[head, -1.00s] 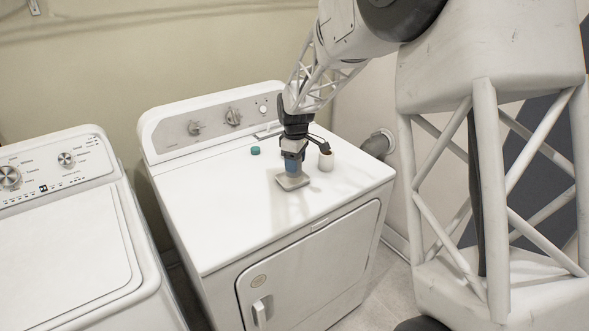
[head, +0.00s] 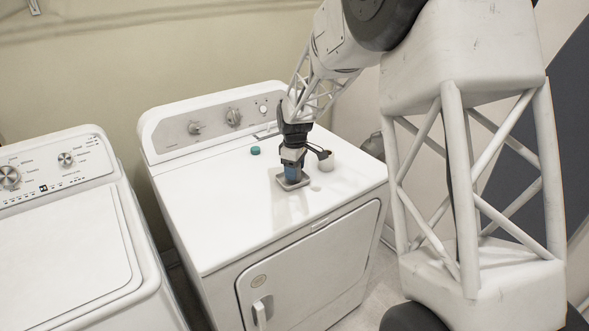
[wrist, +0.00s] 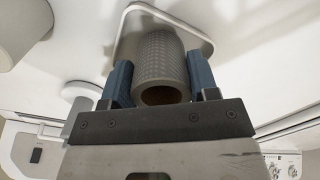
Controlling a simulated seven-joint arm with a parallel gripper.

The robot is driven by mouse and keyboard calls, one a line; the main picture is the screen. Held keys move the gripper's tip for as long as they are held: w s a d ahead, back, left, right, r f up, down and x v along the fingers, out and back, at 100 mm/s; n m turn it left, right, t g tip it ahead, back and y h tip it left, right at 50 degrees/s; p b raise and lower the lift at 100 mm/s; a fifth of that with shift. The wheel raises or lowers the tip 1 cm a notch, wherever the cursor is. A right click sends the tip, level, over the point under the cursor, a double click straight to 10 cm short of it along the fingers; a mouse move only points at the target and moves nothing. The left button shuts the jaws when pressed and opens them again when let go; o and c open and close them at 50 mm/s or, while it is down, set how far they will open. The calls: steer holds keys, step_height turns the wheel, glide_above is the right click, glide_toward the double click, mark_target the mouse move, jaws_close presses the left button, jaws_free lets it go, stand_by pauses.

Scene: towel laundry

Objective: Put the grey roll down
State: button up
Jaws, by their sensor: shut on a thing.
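The grey roll (wrist: 161,58) is upright between the two blue fingers of my gripper (wrist: 160,82) in the wrist view, its open brown core facing the camera. My gripper is shut on it. In the head view my gripper (head: 292,173) is low over the dryer top, and its fingers largely hide the roll. Below the roll is a small pale square tray with rounded corners (head: 281,184), whose rim also shows in the wrist view (wrist: 204,40). The roll's lower end is within the tray's outline; I cannot tell whether it touches the tray.
A pale roll (head: 327,162) stands on the dryer just right of my gripper, partly hidden. A small teal round thing (head: 255,150) lies to the left. The dryer top (head: 225,205) is clear at the front left. A washer (head: 65,230) stands at left.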

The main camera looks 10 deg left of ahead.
steer(key=shift+f, duration=0.15)
steer(key=o, duration=0.9)
step_height(320, 180, up, 12)
steer(key=shift+r, duration=0.15)
stand_by(0.5)
stand_by(0.8)
